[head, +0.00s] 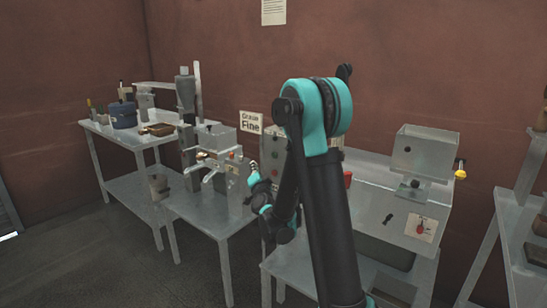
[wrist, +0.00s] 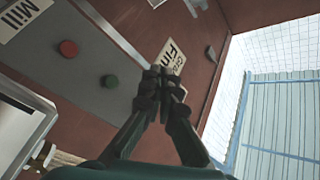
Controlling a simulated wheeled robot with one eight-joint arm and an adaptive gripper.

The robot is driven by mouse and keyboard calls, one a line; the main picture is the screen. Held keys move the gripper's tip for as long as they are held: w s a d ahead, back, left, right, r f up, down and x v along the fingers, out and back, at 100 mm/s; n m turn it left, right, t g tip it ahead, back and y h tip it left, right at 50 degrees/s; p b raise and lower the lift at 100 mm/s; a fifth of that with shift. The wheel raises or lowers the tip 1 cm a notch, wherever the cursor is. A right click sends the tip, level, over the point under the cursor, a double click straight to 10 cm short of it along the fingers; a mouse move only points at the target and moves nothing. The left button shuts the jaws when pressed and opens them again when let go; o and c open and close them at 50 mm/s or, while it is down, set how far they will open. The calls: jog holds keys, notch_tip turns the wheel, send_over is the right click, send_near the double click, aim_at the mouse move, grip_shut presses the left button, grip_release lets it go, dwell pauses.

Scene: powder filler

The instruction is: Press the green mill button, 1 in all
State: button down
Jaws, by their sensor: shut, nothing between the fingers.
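The green mill button (wrist: 110,81) is a round button on a grey panel in the wrist view, below and right of a red button (wrist: 68,48). A white "Mill" label (wrist: 22,14) is at the upper left of the same panel. My gripper (wrist: 163,78) is shut and empty, with its fingertips to the right of the green button in that view. I cannot tell how far the fingertips are from the panel.
A "Grade Fine" sign (head: 250,122) is on the wall behind. A grey machine (head: 218,145) with a spout stands left of my arm. A steel machine with a yellow knob (head: 460,174) stands to the right. A table (head: 95,126) with pots is at the far left.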

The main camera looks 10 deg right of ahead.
aim_at(274, 155)
jog(key=shift+w+d+f+m+t+h, duration=0.2)
jog(key=shift+w+m+h, duration=0.2)
jog(key=shift+m+h, duration=0.2)
jog(key=shift+w+d+f+m+t+h, duration=0.1)
jog(key=shift+w+d+m+t+h, duration=0.1)
jog(key=shift+w+m+h, duration=0.4)
jog(key=shift+s+d, duration=0.1)
jog(key=shift+w+d, duration=3)
jog(key=shift+d, duration=0.05)
jog(key=shift+w+d, duration=0.1)
jog(key=shift+w+d, duration=0.15)
jog(key=shift+w, duration=0.05)
jog(key=shift+w+d, duration=0.35)
jog(key=shift+s+a, duration=0.6)
jog(key=shift+s, duration=0.05)
jog(key=shift+a, duration=0.1)
